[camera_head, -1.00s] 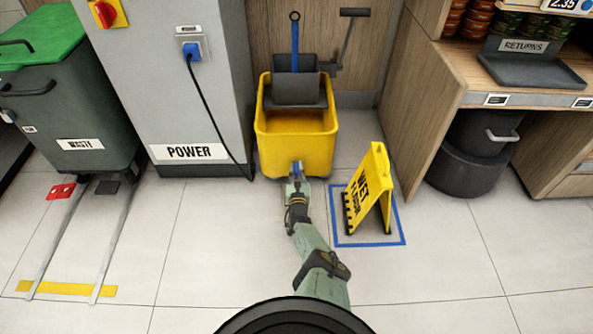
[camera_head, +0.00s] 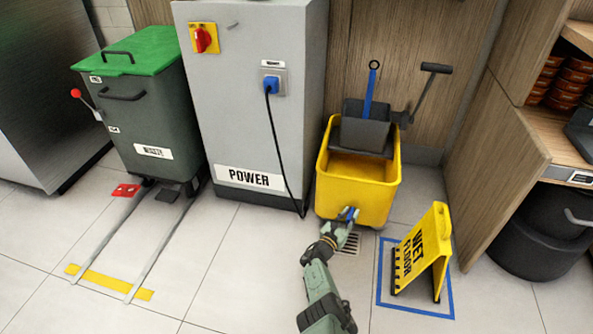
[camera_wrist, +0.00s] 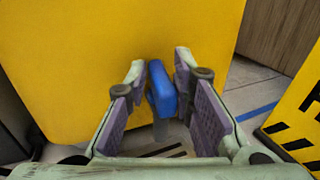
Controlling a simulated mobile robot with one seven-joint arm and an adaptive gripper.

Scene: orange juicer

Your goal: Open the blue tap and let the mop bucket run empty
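The yellow mop bucket (camera_head: 360,190) stands against the wooden panel and fills the upper left of the wrist view (camera_wrist: 90,60). The blue tap (camera_wrist: 162,90) is low on its front and is small in the head view (camera_head: 350,213). My gripper (camera_wrist: 161,75) is open, with its purple-padded fingers on either side of the tap. Narrow gaps show beside the blue handle; contact at the fingertips is unclear. The handle looks slightly tilted. A grey spout (camera_wrist: 161,130) shows below it. I see no running water, and the bucket's water level is not visible.
A floor drain (camera_head: 351,243) lies below the tap. A yellow wet-floor sign (camera_head: 424,250) stands close on the right inside a blue floor square (camera_head: 415,308). The power cabinet (camera_head: 255,130) with a hanging cable is left of the bucket. A green-lidded waste bin (camera_head: 150,120) stands further left.

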